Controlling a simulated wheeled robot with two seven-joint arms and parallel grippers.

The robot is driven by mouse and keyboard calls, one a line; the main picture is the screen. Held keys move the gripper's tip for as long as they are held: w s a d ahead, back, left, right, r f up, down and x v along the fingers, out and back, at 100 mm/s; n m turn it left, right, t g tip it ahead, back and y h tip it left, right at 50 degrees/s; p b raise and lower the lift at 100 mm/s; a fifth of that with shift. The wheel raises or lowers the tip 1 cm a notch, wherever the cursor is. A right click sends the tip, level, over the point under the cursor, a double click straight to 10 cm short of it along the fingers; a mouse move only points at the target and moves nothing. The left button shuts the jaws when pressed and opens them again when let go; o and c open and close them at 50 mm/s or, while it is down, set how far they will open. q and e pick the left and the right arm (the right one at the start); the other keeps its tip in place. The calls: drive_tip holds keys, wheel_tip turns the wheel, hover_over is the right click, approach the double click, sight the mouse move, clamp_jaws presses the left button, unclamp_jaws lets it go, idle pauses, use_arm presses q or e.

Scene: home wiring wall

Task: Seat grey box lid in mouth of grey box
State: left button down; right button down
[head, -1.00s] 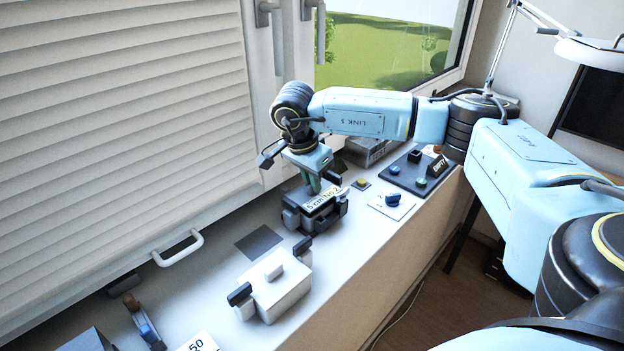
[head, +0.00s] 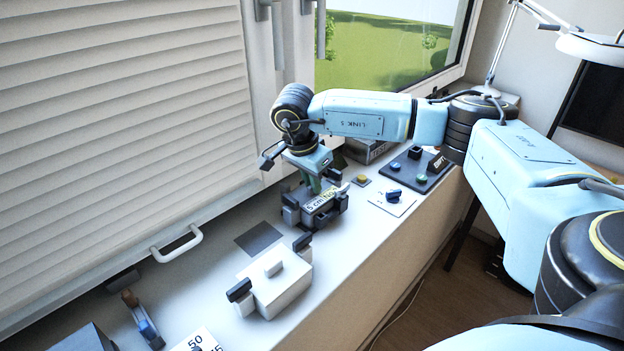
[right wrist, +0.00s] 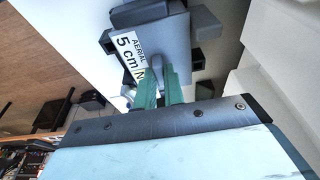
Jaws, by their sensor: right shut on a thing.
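The grey box (head: 313,219) stands on the white sill in the head view, with dark blocks at its sides. My right gripper (head: 318,184) is directly above it, pointing down, with its green fingers shut on the knob of the grey box lid. In the right wrist view, the fingers (right wrist: 160,91) hold the knob in front of the flat grey box lid (right wrist: 170,38). A label reading "5 cm" (right wrist: 131,58) shows at the plate's edge. The lid is at the box's mouth; whether it is fully down I cannot tell. The left gripper is out of view.
A white box (head: 277,287) with dark side blocks stands nearer on the sill, by a dark grey square (head: 259,238). A card with a blue knob (head: 393,196) and a dark panel with buttons (head: 419,172) lie to the right. The shutter (head: 120,120) borders the left.

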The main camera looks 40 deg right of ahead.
sight(302, 201)
drive_tip(key=shift+f, duration=0.15)
drive_tip(key=c, duration=1.4)
unclamp_jaws()
drive_tip(key=v, duration=1.3)
drive_tip(key=shift+r, duration=0.25)
drive_tip(key=shift+s+a+f, duration=0.1)
